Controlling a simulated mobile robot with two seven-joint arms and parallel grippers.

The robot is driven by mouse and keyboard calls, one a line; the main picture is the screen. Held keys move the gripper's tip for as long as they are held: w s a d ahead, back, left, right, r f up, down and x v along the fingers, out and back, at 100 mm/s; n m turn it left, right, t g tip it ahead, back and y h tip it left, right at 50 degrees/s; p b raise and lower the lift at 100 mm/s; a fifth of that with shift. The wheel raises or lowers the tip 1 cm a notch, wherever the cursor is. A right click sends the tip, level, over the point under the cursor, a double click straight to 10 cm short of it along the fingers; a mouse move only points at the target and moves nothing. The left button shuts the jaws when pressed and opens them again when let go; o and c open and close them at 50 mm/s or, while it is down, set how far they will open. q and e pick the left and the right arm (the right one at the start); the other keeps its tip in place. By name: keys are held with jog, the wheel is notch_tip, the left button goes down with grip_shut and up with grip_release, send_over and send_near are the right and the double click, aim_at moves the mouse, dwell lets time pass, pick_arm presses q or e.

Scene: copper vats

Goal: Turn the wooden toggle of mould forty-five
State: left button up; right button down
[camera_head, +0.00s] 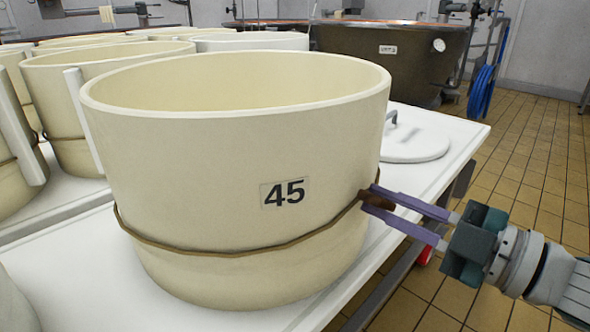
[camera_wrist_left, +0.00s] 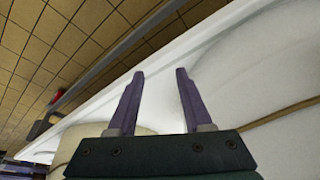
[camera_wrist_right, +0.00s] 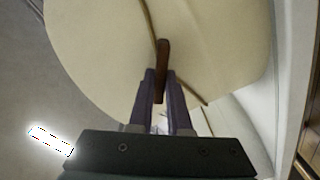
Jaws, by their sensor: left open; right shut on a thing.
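Mould forty-five (camera_head: 240,160) is a large cream tub with a "45" label (camera_head: 283,193), standing on a white table. A brown cord (camera_head: 225,250) runs around its lower part. The wooden toggle (camera_head: 380,202) is a small dark brown piece at the cord on the mould's right side. My right gripper (camera_head: 372,197) is shut on the toggle. In the right wrist view the toggle (camera_wrist_right: 162,65) stands up between the purple fingers, against the mould's wall, with the cord beside it. My left gripper (camera_wrist_left: 160,75) is open and empty, and shows only in its own wrist view.
Several other cream moulds (camera_head: 95,75) stand at the left and behind. A white lid (camera_head: 415,145) with a handle lies on the table (camera_head: 455,130) behind the mould, to the right. A dark vat (camera_head: 385,60) and a blue hose (camera_head: 483,90) are farther back. Tiled floor (camera_head: 530,175) is open at the right.

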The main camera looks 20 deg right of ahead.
jog(key=n, duration=0.3)
jog(key=shift+f+n, duration=0.1)
jog(key=shift+n, duration=0.2)
jog(key=shift+f+n+b, duration=0.1)
jog(key=shift+n+b, duration=0.45)
jog(key=shift+n, duration=1.25)
jog(key=c, duration=0.9)
grip_release()
jog(key=shift+o, duration=0.2)
jog(key=shift+s, duration=0.1)
jog(key=p+v, duration=0.1)
jog(key=v, duration=0.8)
jog(key=shift+s+d, duration=0.15)
jog(key=shift+s, duration=0.2)
